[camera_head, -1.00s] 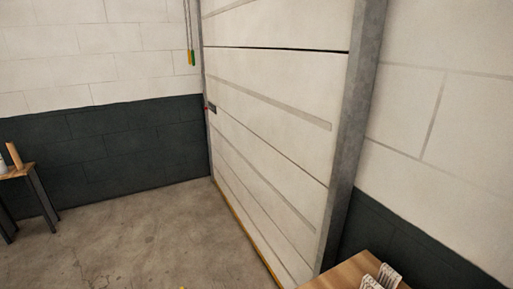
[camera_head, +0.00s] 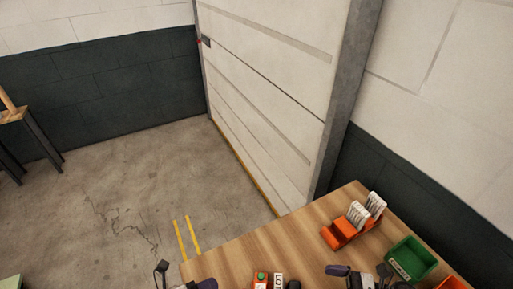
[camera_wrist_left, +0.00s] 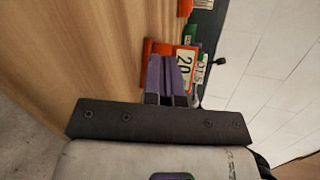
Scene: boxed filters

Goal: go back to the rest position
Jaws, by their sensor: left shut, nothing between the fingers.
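My left gripper (camera_head: 207,284) is at the bottom edge of the head view, over the near left part of the wooden table, mostly cut off by the frame. In the left wrist view its two purple fingers (camera_wrist_left: 167,60) lie close together, shut and empty. Beyond them are an orange box (camera_wrist_left: 156,46) and a white label marked 20 (camera_wrist_left: 184,62); whether the fingers touch these I cannot tell. My right gripper (camera_head: 338,270) shows partly at the bottom, over the table with its purple finger toward the left; its opening is unclear.
On the wooden table (camera_head: 285,235) stand an orange holder (camera_head: 342,236) with white pieces (camera_head: 358,214), a green bin (camera_head: 411,259) and an orange bin (camera_head: 452,283). An orange item with a green button (camera_head: 261,279) sits between the grippers. The table's middle is clear.

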